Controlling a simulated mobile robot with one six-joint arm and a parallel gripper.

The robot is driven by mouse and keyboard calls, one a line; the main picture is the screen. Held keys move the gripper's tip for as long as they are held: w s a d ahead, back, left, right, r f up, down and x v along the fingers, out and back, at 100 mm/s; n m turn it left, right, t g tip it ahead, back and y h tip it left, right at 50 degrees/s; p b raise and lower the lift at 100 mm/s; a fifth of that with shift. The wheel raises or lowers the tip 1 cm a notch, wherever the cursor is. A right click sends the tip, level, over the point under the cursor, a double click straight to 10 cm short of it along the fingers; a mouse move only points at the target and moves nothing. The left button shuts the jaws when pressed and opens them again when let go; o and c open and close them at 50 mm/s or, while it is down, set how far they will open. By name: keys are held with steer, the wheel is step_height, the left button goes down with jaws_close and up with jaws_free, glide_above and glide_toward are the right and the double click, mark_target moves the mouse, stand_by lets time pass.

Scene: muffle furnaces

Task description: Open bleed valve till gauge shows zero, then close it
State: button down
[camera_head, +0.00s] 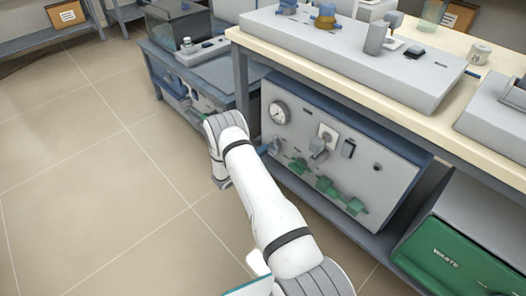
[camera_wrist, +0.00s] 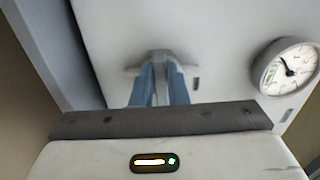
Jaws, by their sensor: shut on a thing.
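A white panel (camera_head: 330,160) under the bench carries a round gauge (camera_head: 278,113), also seen at the right of the wrist view (camera_wrist: 288,67). The gauge has a dark needle, but its numbers are too small to read. My gripper (camera_wrist: 160,78) is in front of the panel, left of the gauge in the wrist view. The fingers hide part of the handle. In the head view the handle is hard to make out beside my gripper.
Several green valve handles (camera_head: 326,185) line the panel's lower part, with a grey knob (camera_head: 319,148) above them. The bench top (camera_head: 455,50) overhangs the panel. The floor (camera_head: 80,170) at the left is clear.

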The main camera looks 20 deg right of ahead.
steer(key=c, duration=1.4)
jaws_free()
steer(key=shift+c, duration=0.2)
steer(key=p+v, duration=0.2)
steer(key=v, duration=0.5)
steer(key=shift+a, duration=0.35)
steer(key=shift+s, duration=0.1)
